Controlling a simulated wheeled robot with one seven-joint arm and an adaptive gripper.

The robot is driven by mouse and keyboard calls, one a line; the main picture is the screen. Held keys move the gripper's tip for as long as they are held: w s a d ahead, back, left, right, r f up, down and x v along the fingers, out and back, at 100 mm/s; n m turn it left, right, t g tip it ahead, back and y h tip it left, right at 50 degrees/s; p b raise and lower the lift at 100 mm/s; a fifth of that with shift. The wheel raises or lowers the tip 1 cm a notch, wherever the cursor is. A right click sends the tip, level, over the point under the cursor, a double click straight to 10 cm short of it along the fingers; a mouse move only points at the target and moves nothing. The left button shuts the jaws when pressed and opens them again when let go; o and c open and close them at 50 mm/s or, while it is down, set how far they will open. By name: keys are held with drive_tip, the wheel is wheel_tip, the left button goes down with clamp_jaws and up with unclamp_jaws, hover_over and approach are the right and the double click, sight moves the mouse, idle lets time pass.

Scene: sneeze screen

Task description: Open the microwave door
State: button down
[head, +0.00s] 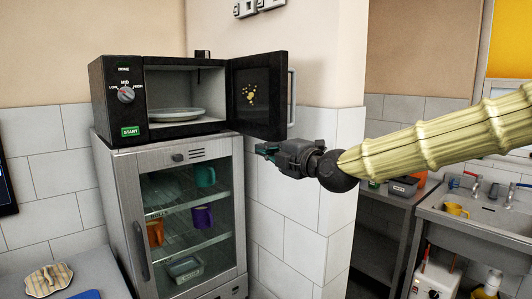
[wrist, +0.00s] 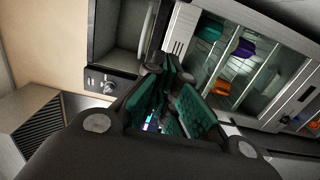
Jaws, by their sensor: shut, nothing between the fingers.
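The black microwave (head: 118,110) stands on a glass-fronted steel cabinet. Its door (head: 258,105) is swung well open on the right side of the body, with the pale vertical handle (head: 292,98) at the door's right edge. The cavity is exposed, with a white plate (head: 176,114) inside. My gripper (head: 262,152) is below the door's lower edge, shut and empty, with its teal fingers pointing left. In the wrist view, the teal fingers (wrist: 166,100) are in the middle, and the microwave (wrist: 108,86) appears tilted at upper left.
The steel cabinet (head: 124,177) holds several cups behind its glass. A tiled wall corner (head: 318,185) is right behind my gripper. A sink (head: 470,215) with a yellow mug (head: 455,209) stands at the right. A counter with a striped item (head: 48,278) is at lower left.

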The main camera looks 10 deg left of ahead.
drive_tip(key=s+d+b, duration=0.2)
drive_tip(key=s+d, duration=0.1)
drive_tip(key=d, duration=0.4)
drive_tip(key=shift+s, duration=0.4)
